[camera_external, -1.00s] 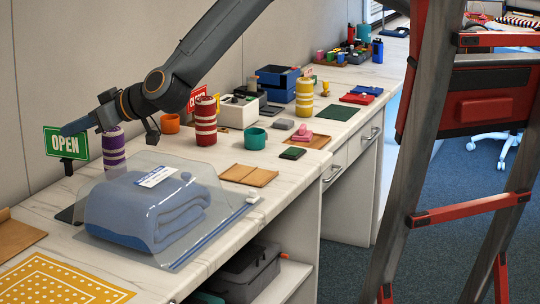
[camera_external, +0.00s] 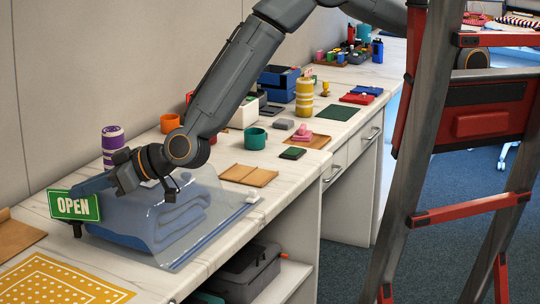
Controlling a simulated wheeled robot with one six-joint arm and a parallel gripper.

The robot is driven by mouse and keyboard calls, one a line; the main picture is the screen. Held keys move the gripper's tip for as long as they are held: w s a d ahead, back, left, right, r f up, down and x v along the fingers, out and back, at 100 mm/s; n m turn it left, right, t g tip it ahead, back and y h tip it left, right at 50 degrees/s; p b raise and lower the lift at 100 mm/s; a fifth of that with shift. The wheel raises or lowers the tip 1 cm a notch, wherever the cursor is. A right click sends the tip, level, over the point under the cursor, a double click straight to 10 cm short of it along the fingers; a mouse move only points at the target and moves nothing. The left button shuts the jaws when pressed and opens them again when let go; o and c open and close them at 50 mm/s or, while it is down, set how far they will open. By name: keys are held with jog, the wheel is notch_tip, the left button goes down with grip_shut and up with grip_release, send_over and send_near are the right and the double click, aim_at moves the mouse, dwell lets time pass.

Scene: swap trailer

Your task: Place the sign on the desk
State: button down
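The sign (camera_external: 74,207) is green with a white "OPEN" and a short dark stem under it. It stands roughly upright at the left, in front of the left end of the clear bag with a folded blue cloth (camera_external: 165,212). My gripper (camera_external: 88,186) reaches in from the right at the sign's top edge. It appears shut on the sign, though the sign partly hides the fingertips. I cannot tell whether the stem's foot touches the white desk (camera_external: 215,222).
A purple striped cup (camera_external: 113,146) stands behind my gripper. A brown folder (camera_external: 16,236) and a yellow dotted mat (camera_external: 58,282) lie at front left. An orange cup (camera_external: 170,123) and a teal cup (camera_external: 256,138) stand farther back. A ladder (camera_external: 480,120) stands at right.

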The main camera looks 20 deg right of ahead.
aim_at(86, 205)
jog(key=shift+f+b, duration=1.25)
jog(key=shift+f, duration=0.5)
jog(key=shift+f, duration=0.15)
jog(key=c, duration=2)
grip_release()
